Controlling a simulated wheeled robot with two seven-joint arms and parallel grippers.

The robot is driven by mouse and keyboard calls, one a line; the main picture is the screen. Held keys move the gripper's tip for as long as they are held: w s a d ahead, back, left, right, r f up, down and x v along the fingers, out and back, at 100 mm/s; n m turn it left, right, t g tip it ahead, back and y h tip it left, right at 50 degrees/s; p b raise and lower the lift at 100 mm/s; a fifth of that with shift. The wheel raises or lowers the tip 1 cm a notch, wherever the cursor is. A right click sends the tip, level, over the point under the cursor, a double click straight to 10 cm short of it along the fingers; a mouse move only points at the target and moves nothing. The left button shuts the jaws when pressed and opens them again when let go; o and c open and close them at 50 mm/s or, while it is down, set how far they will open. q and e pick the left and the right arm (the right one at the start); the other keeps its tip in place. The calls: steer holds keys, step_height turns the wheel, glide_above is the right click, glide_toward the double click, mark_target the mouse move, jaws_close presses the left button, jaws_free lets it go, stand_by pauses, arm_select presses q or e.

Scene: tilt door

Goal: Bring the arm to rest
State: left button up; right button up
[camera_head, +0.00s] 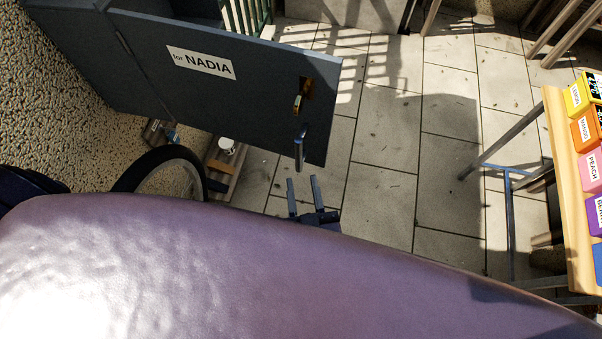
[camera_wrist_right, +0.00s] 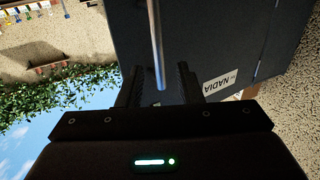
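The dark grey door (camera_head: 250,100) carries a white sign (camera_head: 200,62) reading "for NADIA". A brass-coloured latch (camera_head: 300,103) and a vertical metal handle (camera_head: 300,148) sit near its right edge. My right gripper (camera_head: 302,184) is open and empty just below the handle, fingers pointing up toward it. In the right wrist view my right gripper (camera_wrist_right: 160,80) has its fingers apart, with the metal handle (camera_wrist_right: 157,45) appearing between or beyond them. No contact is visible. The door (camera_wrist_right: 205,40) shows behind. My left gripper is not in view.
A bicycle wheel (camera_head: 165,180) stands below the door at left. A wooden table (camera_head: 562,150) holding several colourful labelled boxes stands at right, with metal legs beneath. The paved floor (camera_head: 390,150) between door and table is clear.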

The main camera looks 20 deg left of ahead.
stand_by(0.6)
steer(key=s+d+f+n+g+h+b, duration=0.15)
steer(key=d+f+g, duration=0.35)
steer(key=f, duration=1.1)
steer(key=s+d+f+m+g+h+b, duration=0.15)
steer(key=d+f, duration=0.45)
steer(key=f, duration=1)
steer(key=s+d+f+m+g+h+b, duration=0.1)
steer(key=s+d+f+g+h, duration=0.3)
steer(key=s+d+f+g, duration=0.5)
steer(key=s+d+f+m, duration=0.1)
steer(key=s+d+f, duration=0.6)
steer(key=d+f, duration=0.3)
steer(key=shift+s+f+m+h, duration=0.3)
steer(key=shift+s, duration=0.1)
steer(key=shift+w, duration=0.15)
